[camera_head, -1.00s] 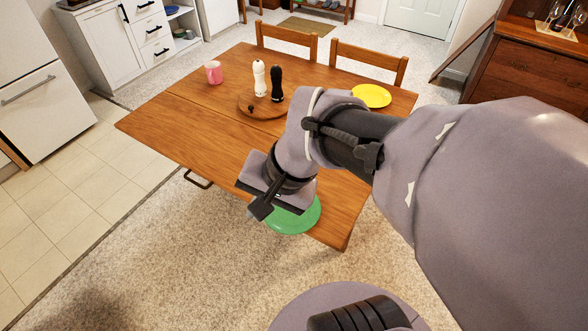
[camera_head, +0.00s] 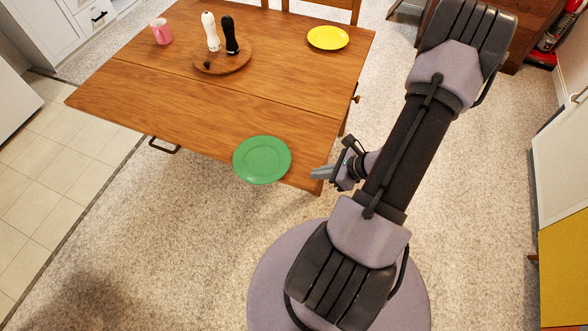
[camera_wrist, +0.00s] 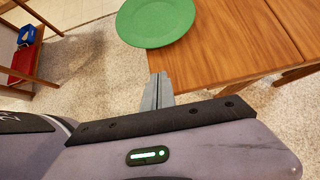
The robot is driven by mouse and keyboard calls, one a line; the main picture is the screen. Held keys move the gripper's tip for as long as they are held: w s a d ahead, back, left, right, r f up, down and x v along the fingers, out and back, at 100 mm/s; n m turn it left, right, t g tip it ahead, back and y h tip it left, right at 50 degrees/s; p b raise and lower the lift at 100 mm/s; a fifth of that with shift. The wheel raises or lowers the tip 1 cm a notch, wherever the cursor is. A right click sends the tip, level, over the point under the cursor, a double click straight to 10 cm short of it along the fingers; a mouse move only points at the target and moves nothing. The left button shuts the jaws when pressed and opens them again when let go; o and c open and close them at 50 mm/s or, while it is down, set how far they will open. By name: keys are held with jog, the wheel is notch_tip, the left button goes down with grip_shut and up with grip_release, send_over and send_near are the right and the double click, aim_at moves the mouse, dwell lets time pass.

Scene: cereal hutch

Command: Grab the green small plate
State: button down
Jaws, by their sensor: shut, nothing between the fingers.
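The green small plate (camera_head: 262,160) lies at the near edge of the wooden table (camera_head: 165,95), with part of its rim overhanging the edge. My gripper (camera_head: 314,173) is shut and empty, to the right of the plate by the table's near right corner, apart from the plate. In the wrist view the plate (camera_wrist: 157,20) is at the top, cut off by the frame edge, and my shut fingertips (camera_wrist: 160,78) point towards the table corner just below it.
A yellow plate (camera_head: 328,38), a round wooden board (camera_head: 222,58) with a white shaker (camera_head: 211,31) and a black shaker (camera_head: 231,36), and a pink mug (camera_head: 162,31) stand farther back. Chairs are behind the table. Carpet right of the table is open.

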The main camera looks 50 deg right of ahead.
aim_at(280, 169)
jog(key=b+x, duration=0.1)
jog(key=x, duration=0.3)
jog(key=shift+f, duration=0.2)
jog(key=w, duration=0.1)
jog(key=w+a+b, duration=0.1)
jog(key=w, duration=0.1)
jog(key=shift+w+a+f, duration=0.15)
jog(key=shift+w+a, duration=0.05)
jog(key=shift+w, duration=0.05)
jog(key=shift+w+a, duration=0.15)
jog(key=shift+w, duration=0.3)
jog(key=shift+w+a+b, duration=0.2)
jog(key=shift+w+b, duration=0.2)
jog(key=shift+w, duration=0.15)
jog(key=shift+w+a+b, duration=0.25)
jog(key=shift+w+b, duration=0.15)
jog(key=shift+w, duration=0.2)
